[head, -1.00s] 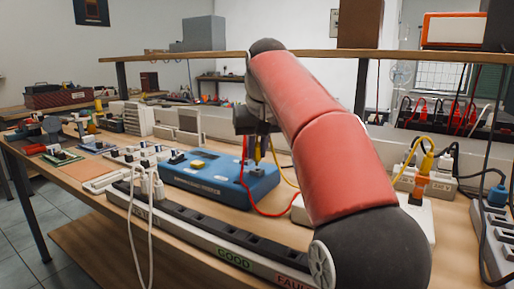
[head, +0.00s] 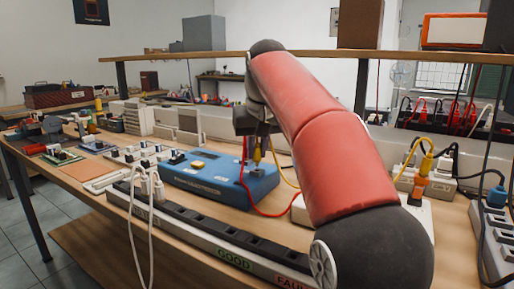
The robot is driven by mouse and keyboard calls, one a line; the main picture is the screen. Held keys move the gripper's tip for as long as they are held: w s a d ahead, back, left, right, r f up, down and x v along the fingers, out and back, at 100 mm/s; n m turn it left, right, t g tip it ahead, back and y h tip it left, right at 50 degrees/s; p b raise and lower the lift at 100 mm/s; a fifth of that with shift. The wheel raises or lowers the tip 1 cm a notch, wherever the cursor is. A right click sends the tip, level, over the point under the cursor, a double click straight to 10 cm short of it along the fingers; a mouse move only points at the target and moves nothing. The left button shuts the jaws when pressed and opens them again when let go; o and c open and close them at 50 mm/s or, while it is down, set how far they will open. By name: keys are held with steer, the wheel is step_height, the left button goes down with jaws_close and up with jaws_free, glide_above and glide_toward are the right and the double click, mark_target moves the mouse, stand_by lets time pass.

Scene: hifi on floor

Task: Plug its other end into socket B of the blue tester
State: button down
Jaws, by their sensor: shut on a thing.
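The blue tester (head: 212,190) lies on the workbench, with a yellow button on its top. My gripper (head: 260,150) is low over the tester's right end, shut on a yellow plug (head: 257,156). A yellow cable (head: 284,174) shows just right of my gripper and passes behind my red arm. A red cable (head: 262,212) runs from the tester's right end, close beside the gripper. Whether the yellow plug touches a socket cannot be told. The socket letters are too small to read.
A long power strip (head: 200,228) marked GOOD and FAULTY runs along the bench front, with white plugs at its left. A yellow plug (head: 427,160) stands on an orange adapter (head: 419,187) at the right. More sockets and cables crowd the right side.

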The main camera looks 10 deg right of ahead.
steer(key=shift+f+b, duration=0.5)
steer(key=shift+f, duration=0.3)
stand_by(0.7)
steer(key=shift+f+p, duration=0.2)
steer(key=shift+p, duration=0.25)
stand_by(2.3)
steer(key=c, duration=1.3)
jaws_free()
steer(key=shift+r, duration=0.1)
steer(key=p+v, duration=0.2)
steer(key=v, duration=0.5)
steer(key=shift+s+r, duration=0.15)
steer(key=shift+r, duration=2.6)
